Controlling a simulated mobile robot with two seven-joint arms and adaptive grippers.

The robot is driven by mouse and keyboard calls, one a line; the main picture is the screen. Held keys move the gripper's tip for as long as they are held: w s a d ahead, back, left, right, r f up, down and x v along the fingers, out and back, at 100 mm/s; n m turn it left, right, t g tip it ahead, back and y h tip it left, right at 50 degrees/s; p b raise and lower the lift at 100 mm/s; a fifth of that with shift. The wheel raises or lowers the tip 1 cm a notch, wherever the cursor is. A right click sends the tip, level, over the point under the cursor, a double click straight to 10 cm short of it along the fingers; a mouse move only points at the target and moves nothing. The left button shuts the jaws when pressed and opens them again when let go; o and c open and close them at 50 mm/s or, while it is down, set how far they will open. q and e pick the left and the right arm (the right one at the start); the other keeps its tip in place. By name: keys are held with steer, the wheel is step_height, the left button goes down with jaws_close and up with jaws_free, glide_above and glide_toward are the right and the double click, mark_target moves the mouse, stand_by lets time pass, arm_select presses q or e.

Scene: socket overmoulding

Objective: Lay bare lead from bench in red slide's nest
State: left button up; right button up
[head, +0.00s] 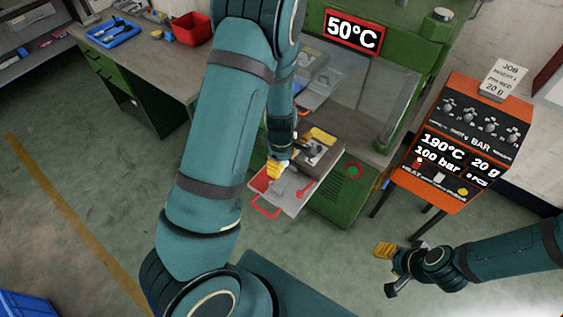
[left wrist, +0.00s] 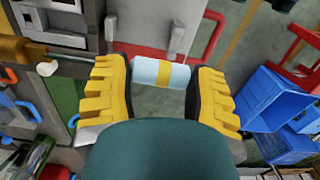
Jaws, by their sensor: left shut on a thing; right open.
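The red slide (head: 291,203), a pale plate with a red handle, sticks out of the green press at the centre of the head view. A grey block with a yellow part (head: 318,137) sits at its inner end. My left gripper (head: 278,167) is over the slide's left side. In the left wrist view, my left gripper (left wrist: 160,85) is shut on a pale blue cylinder with a yellow band (left wrist: 145,70), apparently part of the lead. It lies crosswise between the fingers, close to the slide; contact with it cannot be told. My right gripper (head: 391,266) is open and empty over the floor.
The bench (head: 150,63) at upper left holds a blue tray (head: 113,33) and a red bin (head: 192,28). The orange control unit (head: 465,135) stands right of the green press (head: 345,200). Blue crates (left wrist: 270,98) stand on the floor. Floor in front of the slide is clear.

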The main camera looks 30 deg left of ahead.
arm_select(q)
steer(key=shift+f+b, duration=2.55)
steer(key=shift+f, duration=1.05)
steer(key=o, duration=1.2)
steer(key=shift+o, duration=0.2)
step_height(320, 180, up, 12)
steer(key=shift+r, duration=0.1)
